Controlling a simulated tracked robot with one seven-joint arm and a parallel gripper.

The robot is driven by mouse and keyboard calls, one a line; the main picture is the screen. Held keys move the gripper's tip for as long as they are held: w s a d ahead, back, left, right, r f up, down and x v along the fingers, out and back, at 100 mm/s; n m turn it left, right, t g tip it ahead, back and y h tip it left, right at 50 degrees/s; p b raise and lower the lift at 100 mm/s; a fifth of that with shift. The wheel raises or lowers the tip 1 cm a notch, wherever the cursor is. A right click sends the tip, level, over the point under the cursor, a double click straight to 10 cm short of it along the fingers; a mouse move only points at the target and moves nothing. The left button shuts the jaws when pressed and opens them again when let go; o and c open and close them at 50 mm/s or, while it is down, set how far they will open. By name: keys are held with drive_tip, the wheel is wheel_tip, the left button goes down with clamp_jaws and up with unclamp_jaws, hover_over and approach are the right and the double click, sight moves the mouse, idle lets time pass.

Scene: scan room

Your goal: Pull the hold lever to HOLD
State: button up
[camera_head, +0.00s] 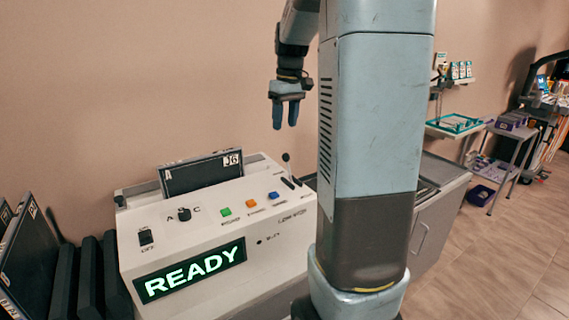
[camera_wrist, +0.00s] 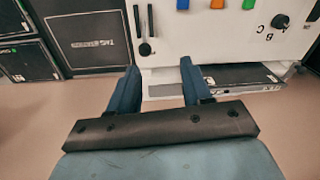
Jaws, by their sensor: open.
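The hold lever (camera_head: 287,169) stands at the back right of the white console (camera_head: 215,210), a thin stem with a dark round knob in a black slot. In the wrist view the lever (camera_wrist: 145,47) shows beside dark slots on the console top, just beyond my fingertips and left of their middle. My gripper (camera_head: 285,116) hangs above the lever, fingers pointing down. In the wrist view my gripper (camera_wrist: 159,68) is open, empty and apart from the lever. The markings by the lever are too small to read.
A dark panel marked J6 (camera_head: 200,174) stands in the console's back slot. Green (camera_head: 225,212), orange (camera_head: 251,203) and blue (camera_head: 274,196) buttons, a selector knob (camera_head: 184,214) and a READY display (camera_head: 190,271) are on the console. Dark panels (camera_head: 28,250) stand at left.

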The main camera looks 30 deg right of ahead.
sight(287, 162)
drive_tip(key=shift+g, duration=0.4)
drive_tip(key=f, duration=0.5)
drive_tip(key=w+d+f, duration=0.1)
drive_tip(key=f, duration=0.4)
drive_tip(key=w+d+f, duration=0.1)
drive_tip(key=f, duration=0.4)
drive_tip(key=shift+w+f, duration=0.2)
drive_tip(key=shift+f, duration=0.1)
clamp_jaws()
